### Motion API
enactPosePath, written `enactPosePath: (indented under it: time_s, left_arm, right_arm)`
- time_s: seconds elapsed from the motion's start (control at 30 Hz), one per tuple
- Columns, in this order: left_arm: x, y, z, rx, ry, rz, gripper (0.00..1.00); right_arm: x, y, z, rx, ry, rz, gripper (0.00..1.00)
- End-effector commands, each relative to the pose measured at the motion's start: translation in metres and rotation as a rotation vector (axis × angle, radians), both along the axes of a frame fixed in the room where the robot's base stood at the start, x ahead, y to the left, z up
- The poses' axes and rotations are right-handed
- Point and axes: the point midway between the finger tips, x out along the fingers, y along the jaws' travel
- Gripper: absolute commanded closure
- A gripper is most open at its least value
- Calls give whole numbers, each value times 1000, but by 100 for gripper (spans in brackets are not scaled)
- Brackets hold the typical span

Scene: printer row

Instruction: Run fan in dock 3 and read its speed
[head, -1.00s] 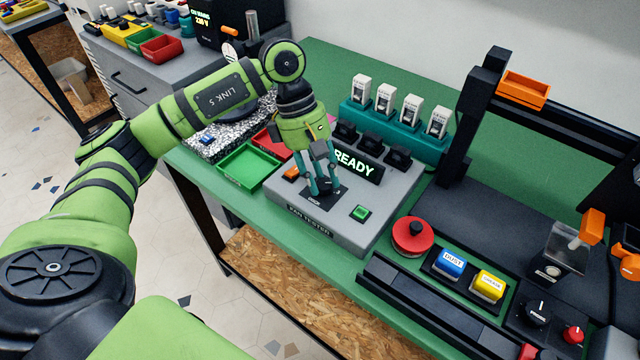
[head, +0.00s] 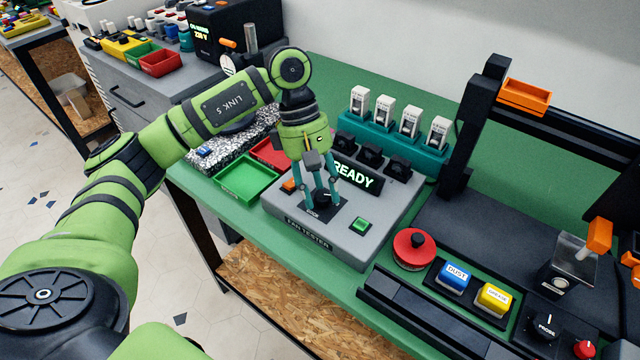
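The grey fan tester (head: 375,225) stands on the green bench in the head view. Its display (head: 355,174) reads READY in green. Several black fan units or docks (head: 370,155) stand in a row behind the display. My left gripper (head: 322,204) points down at the tester's front black panel. Its fingers are apart, on either side of a small black knob (head: 323,196); whether they touch it I cannot tell. My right gripper is not in view.
Green (head: 246,176) and red (head: 270,152) trays lie left of the tester. A teal rack (head: 390,130) with several white modules stands behind. A red round knob (head: 413,247), blue (head: 454,276) and yellow (head: 493,298) buttons and a black frame (head: 470,125) stand to the right.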

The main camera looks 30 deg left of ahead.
Motion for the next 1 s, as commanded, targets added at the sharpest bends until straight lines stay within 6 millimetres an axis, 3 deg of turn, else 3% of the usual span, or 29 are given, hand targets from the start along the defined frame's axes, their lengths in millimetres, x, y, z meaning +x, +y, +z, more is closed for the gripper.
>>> enactPosePath:
  time_s: [0.33, 0.73, 1.0]
  left_arm:
    - [4, 4, 10, -1, -10, 6, 59]
    - [16, 32, 87, -2, -10, 4, 59]
    - [19, 41, 110, 0, -6, 2, 59]
  right_arm:
    - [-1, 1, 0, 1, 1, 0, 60]
    - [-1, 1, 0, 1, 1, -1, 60]
    - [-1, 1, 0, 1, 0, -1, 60]
